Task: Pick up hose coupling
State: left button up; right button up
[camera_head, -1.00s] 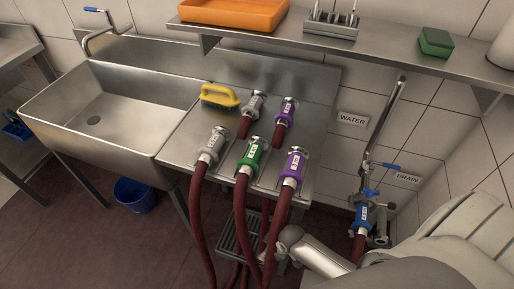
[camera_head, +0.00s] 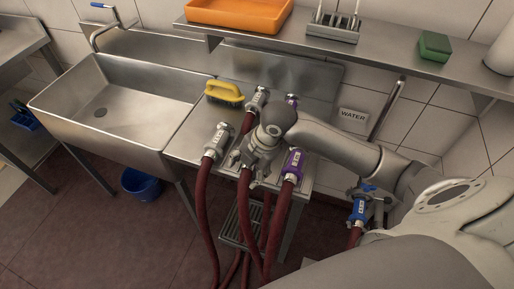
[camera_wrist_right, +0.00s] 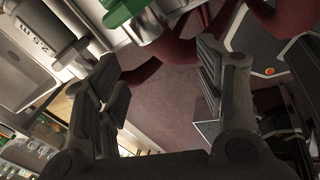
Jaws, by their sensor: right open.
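Hose couplings on red hoses lie on the steel counter right of the sink. My left gripper is not in view.
A yellow brush (camera_head: 224,92) lies behind the couplings. The sink (camera_head: 125,105) is at left. A shelf (camera_head: 390,62) with an orange tray (camera_head: 240,14) and a green block (camera_head: 434,44) runs above. A blue coupling (camera_head: 359,209) is by the wall at right.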

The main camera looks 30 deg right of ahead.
jog(key=w+d+r+n, duration=0.4)
jog(key=w+d+r, duration=0.15)
jog(key=d, duration=0.35)
jog(key=shift+h, duration=0.4)
jog(key=x, duration=0.4)
jog(key=shift+a+p, duration=0.25)
jog(key=shift+p, duration=0.15)
jog(key=x, duration=0.1)
jog(key=p+x, duration=0.1)
jog(key=x, duration=0.2)
jog(key=shift+d+f+p, duration=0.25)
jog(key=shift+p, duration=0.1)
jog(key=shift+w+a+f, duration=0.1)
jog(key=shift+w+f, duration=0.05)
jog(key=shift+f, duration=0.45)
jog(key=c, duration=1.3)
jog(key=shift+r, duration=0.1)
grip_shut()
